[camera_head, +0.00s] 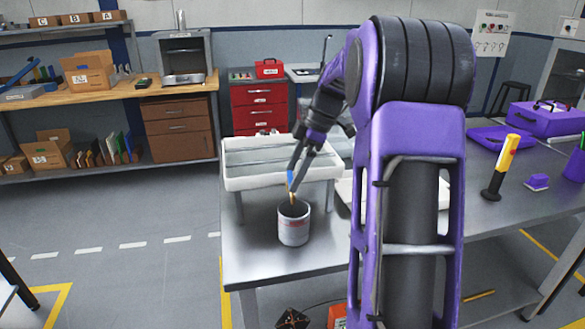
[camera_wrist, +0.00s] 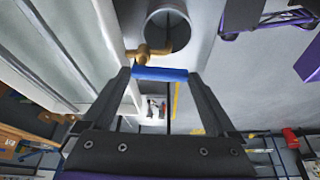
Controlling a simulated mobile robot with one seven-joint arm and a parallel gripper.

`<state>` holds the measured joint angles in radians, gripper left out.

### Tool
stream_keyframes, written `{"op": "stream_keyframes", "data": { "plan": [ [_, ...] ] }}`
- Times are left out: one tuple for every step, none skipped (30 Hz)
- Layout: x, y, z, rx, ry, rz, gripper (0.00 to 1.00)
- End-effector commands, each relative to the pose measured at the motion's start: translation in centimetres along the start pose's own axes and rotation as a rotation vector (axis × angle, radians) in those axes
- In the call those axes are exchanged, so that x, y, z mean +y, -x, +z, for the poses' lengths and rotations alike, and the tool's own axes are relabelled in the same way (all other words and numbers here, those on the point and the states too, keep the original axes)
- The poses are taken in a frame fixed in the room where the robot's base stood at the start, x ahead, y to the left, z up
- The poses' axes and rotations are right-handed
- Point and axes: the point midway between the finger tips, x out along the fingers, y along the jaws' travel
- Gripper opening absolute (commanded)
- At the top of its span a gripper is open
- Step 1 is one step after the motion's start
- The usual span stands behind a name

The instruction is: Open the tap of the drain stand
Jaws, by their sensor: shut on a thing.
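The drain stand (camera_head: 240,182) is a white-rimmed tray on legs, standing on the grey bench. The handle also shows in the head view (camera_head: 290,177). My gripper (camera_wrist: 159,76) is shut on the blue handle, one finger at each end of it. A grey and white can (camera_head: 294,229) stands upright on the bench below the tap. Its open mouth shows in the wrist view (camera_wrist: 168,26). How far the tap is turned I cannot tell.
My arm hides much of the bench right of the stand. A red drawer cabinet (camera_head: 260,105) stands behind. The floor at left is clear.

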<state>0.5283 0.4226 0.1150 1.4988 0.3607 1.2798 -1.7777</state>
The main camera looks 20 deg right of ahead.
Motion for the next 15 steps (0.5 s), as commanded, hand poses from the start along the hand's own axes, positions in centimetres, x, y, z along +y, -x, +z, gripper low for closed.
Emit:
{"op": "stream_keyframes", "data": {
  "plan": [
    [0.09, 0.22, 0.04, 0.0, 0.022, -0.009, 0.37],
    [0.1, 0.23, 0.09, 0.0, 0.037, -0.015, 0.37],
    [0.12, 0.24, 0.16, -0.001, 0.053, -0.022, 0.37],
    [0.13, 0.25, 0.2, -0.001, 0.065, -0.027, 0.37],
    [0.15, 0.25, 0.22, -0.001, 0.075, -0.03, 0.37],
    [0.16, 0.25, 0.24, -0.001, 0.087, -0.035, 0.37],
    [0.17, 0.25, 0.25, -0.001, 0.096, -0.038, 0.37],
    [0.18, 0.24, 0.26, -0.001, 0.104, -0.041, 0.37],
    [0.19, 0.23, 0.27, -0.001, 0.112, -0.045, 0.37],
    [0.19, 0.22, 0.28, -0.001, 0.117, -0.047, 0.37],
    [0.2, 0.21, 0.29, -0.001, 0.122, -0.049, 0.37],
    [0.2, 0.21, 0.31, -0.001, 0.127, -0.051, 0.37],
    [0.2, 0.21, 0.31, -0.001, 0.13, -0.053, 0.37],
    [0.21, 0.2, 0.32, -0.001, 0.132, -0.053, 0.37],
    [0.21, 0.2, 0.32, -0.001, 0.135, -0.054, 0.37]
  ]
}}
